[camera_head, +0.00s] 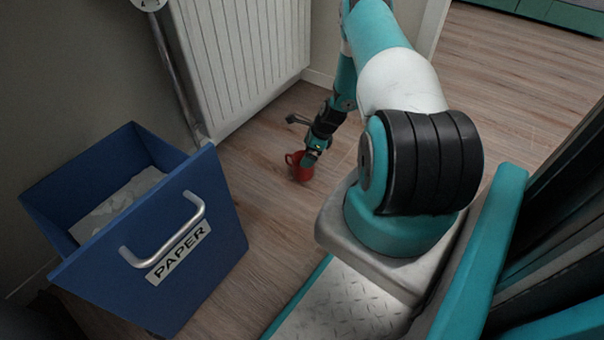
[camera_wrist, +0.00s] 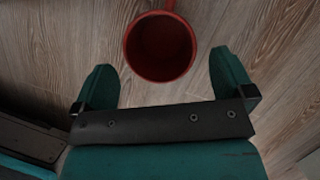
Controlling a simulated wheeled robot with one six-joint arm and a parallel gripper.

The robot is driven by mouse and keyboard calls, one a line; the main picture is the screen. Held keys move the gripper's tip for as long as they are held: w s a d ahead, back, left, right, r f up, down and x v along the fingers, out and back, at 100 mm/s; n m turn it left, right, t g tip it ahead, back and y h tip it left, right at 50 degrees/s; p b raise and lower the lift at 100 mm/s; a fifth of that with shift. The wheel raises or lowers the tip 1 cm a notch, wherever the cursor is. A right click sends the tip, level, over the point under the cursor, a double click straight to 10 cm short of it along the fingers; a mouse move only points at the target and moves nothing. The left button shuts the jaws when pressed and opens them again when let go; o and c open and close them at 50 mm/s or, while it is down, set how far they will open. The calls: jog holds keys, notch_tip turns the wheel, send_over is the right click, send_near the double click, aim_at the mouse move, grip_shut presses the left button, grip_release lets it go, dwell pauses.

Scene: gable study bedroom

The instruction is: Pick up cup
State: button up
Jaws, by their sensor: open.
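A red cup (camera_head: 303,172) stands on the wooden floor in the head view, with its handle to the left. In the wrist view the cup (camera_wrist: 160,47) is seen from above, upright and with its open mouth up; its handle points to the top edge. My gripper (camera_wrist: 165,80) is open, with one teal finger at the left and one at the right. The cup lies between and just ahead of the fingertips, with a gap on both sides. In the head view my gripper (camera_head: 313,154) is right over the cup and hides part of it.
A blue bin labelled PAPER (camera_head: 165,235), with crumpled white paper (camera_head: 118,203) inside, stands to the left. A white radiator (camera_head: 245,60) is on the wall behind the cup. Wooden floor (camera_head: 500,90) is clear at the upper right.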

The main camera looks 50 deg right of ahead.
aim_at(300, 173)
jog(key=b+x, duration=0.4)
jog(key=x, duration=0.1)
jog(key=shift+f, duration=0.15)
